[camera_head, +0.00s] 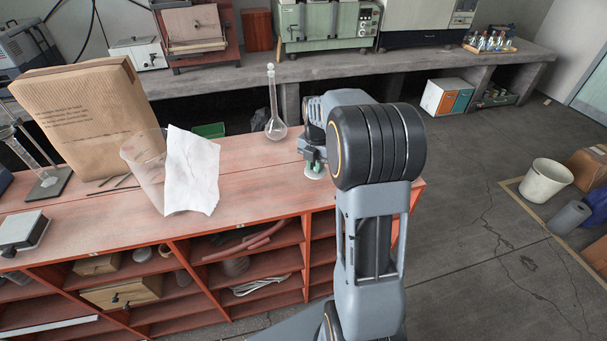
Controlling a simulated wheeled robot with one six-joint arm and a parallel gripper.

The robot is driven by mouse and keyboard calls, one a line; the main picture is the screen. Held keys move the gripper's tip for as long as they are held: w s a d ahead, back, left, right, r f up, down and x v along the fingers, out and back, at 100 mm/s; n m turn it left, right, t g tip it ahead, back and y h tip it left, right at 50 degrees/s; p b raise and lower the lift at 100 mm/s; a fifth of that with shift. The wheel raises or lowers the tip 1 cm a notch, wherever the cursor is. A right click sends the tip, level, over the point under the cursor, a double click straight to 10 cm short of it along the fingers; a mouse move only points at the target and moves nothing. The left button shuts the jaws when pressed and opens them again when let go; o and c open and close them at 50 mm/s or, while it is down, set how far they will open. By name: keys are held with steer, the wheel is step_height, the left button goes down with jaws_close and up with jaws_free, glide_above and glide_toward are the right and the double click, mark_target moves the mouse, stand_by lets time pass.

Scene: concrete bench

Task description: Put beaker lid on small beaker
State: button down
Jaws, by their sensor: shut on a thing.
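My gripper (314,160) is low over the right part of the red bench top, partly hidden behind my arm. It is shut on a small pale, greenish round piece (314,174), which looks like the beaker lid. The piece is close to the bench top; I cannot tell whether it touches anything below. I cannot make out a small beaker; it may be hidden by my gripper and arm. A larger clear beaker (142,158) stands tilted-looking at the left, partly behind a white sheet of paper (192,172).
A glass flask (275,112) with a tall neck stands at the bench's back edge, left of my gripper. A brown paper bag (80,115) and a glass cylinder on a stand (48,180) are at the left. The red bench top (250,175) is clear between paper and gripper.

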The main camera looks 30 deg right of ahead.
steer(key=s+d+r+p, duration=0.1)
steer(key=s+d+r, duration=0.4)
steer(key=s+r, duration=0.2)
steer(key=shift+s, duration=0.15)
stand_by(0.3)
